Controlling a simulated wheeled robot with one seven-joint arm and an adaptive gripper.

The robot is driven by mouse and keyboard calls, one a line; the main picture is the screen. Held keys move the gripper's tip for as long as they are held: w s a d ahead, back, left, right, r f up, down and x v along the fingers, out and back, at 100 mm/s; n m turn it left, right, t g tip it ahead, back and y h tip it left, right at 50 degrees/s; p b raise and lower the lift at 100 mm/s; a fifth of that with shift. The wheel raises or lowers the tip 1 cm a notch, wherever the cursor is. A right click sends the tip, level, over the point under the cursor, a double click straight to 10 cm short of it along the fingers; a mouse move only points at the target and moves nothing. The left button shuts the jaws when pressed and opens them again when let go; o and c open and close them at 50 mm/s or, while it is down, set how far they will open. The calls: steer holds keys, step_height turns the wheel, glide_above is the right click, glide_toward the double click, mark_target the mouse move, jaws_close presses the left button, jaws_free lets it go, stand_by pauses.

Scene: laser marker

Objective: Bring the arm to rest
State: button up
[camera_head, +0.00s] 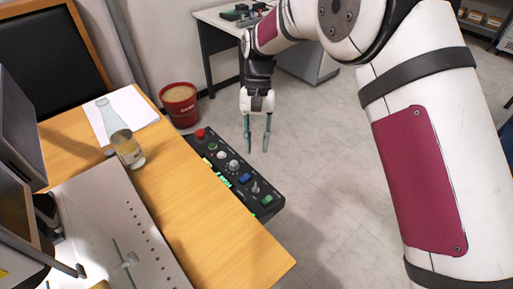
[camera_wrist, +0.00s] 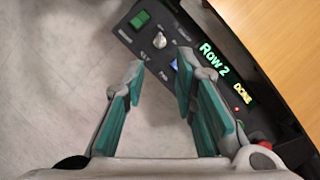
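My gripper (camera_head: 257,146) hangs from the arm, pointing down, beside the black control panel (camera_head: 226,158) at the table's edge. Its two teal fingers are apart with nothing between them. In the wrist view the open fingers (camera_wrist: 160,85) are over the grey floor, with the right finger overlapping the panel. The panel (camera_wrist: 150,14) carries a green switch (camera_wrist: 140,20), a silver knob (camera_wrist: 160,40), a partly hidden blue button (camera_wrist: 174,65) and a lit display (camera_wrist: 226,72) reading "Row 2" and "DONE". In the head view, the panel's red button (camera_head: 200,133) is at its far end.
A red bucket (camera_head: 180,108) stands on the floor behind the panel. A white desk (camera_head: 222,20) is farther back. Floor right of my gripper is clear.

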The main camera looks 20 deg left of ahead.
stand_by(0.4)
steer(key=s+d+r+m+t+y, duration=0.1)
steer(key=s+d+r, duration=0.2)
steer(key=d+r, duration=0.75)
steer(key=s+d+r+t, duration=0.2)
steer(key=s+d+r, duration=0.2)
steer(key=d+r, duration=0.6)
steer(key=s+d+f+m+t, duration=0.1)
steer(key=s+d+t, duration=0.1)
steer(key=s+d, duration=0.75)
steer(key=s+d+m+t, duration=0.1)
steer(key=s+d, duration=0.5)
steer(key=s, duration=0.6)
step_height(320, 180, up, 13)
steer(key=t+p, duration=0.2)
steer(key=p, duration=1)
steer(key=shift+w+p, duration=0.3)
steer(key=shift+a+r, duration=0.1)
